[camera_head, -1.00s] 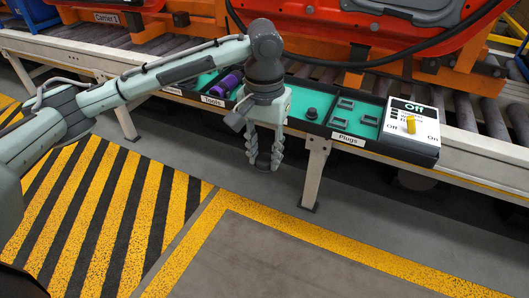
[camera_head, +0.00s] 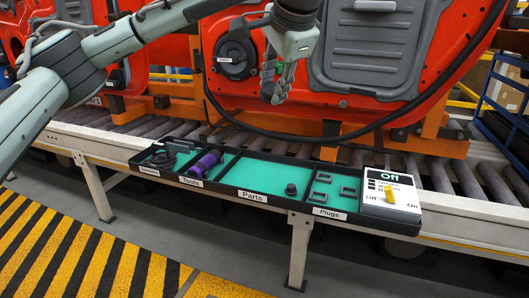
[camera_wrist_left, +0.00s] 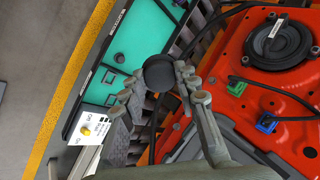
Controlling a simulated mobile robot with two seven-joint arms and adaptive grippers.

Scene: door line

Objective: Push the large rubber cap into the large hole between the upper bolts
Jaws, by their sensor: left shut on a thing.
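My left gripper (camera_head: 275,93) is raised in front of the red door (camera_head: 390,105), in the upper middle of the head view. In the left wrist view the gripper (camera_wrist_left: 160,84) is shut on a dark round rubber cap (camera_wrist_left: 160,71), held between the fingertips. The cap is hard to make out against the fingers in the head view. The cap is apart from the door. The large hole and the upper bolts cannot be picked out; the arm and gripper cover part of the door. My right gripper is in neither view.
A divided tray (camera_head: 227,190) on the roller conveyor's near edge holds a purple tool (camera_head: 205,163), a small black plug (camera_head: 291,189) and several square plugs. A switch box (camera_head: 389,200) stands at its right. A round black speaker (camera_head: 237,54) and a loose black cable are near the gripper.

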